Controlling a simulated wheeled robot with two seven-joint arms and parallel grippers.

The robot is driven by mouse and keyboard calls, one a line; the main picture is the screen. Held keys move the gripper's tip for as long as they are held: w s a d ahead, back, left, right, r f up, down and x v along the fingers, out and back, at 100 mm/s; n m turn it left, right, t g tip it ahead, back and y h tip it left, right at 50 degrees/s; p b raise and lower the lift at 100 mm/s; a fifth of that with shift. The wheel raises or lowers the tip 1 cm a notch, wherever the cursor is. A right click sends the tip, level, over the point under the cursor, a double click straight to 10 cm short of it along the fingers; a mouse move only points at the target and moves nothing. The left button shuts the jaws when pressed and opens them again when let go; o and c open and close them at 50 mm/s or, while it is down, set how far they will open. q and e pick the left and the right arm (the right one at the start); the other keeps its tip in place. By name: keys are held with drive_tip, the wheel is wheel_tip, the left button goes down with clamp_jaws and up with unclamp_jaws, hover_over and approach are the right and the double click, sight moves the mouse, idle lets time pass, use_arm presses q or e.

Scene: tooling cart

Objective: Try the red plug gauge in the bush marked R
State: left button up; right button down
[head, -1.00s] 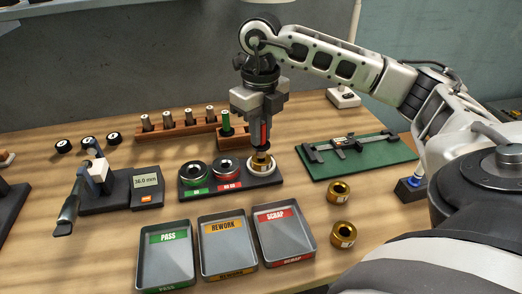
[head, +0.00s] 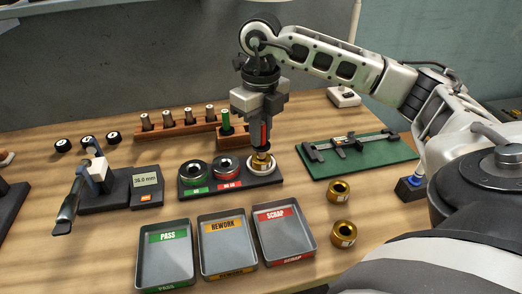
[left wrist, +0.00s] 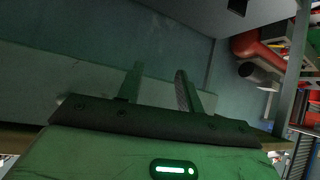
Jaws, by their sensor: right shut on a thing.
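My right gripper (head: 262,118) is shut on the red plug gauge (head: 264,133) and holds it upright. The gauge's lower end meets a brass bush (head: 261,164) seated in the pale ring at the right end of the dark block (head: 232,187). How deep the gauge's end sits in the bush is hard to tell. Two more brass bushes (head: 339,191) and (head: 343,233) lie on the bench to the right. Letters on the bushes are too small to read. In the left wrist view my left gripper (left wrist: 158,82) has its fingers apart with nothing between them.
Green and red ring gauges (head: 194,173) sit on the same block. A green-handled gauge (head: 226,122) stands in a wooden rack behind. PASS, REWORK and SCRAP trays (head: 229,272) stand in front. A caliper lies on a green mat (head: 385,164) at right. A display gauge (head: 146,181) stands left.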

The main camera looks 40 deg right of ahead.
drive_tip(key=shift+f, duration=0.3)
idle(0.6)
drive_tip(key=shift+s+f+b, duration=0.1)
drive_tip(key=shift+f+b, duration=0.05)
drive_tip(key=shift+b, duration=0.15)
idle(0.3)
drive_tip(key=shift+a, duration=0.1)
idle(0.6)
drive_tip(key=shift+r+p, duration=0.3)
drive_tip(key=shift+p, duration=0.05)
drive_tip(key=shift+r, duration=0.45)
drive_tip(key=shift+r+p, duration=0.55)
drive_tip(key=shift+p, duration=0.15)
drive_tip(key=shift+r, duration=0.35)
drive_tip(key=shift+r+p, duration=2.25)
drive_tip(key=shift+r, duration=0.25)
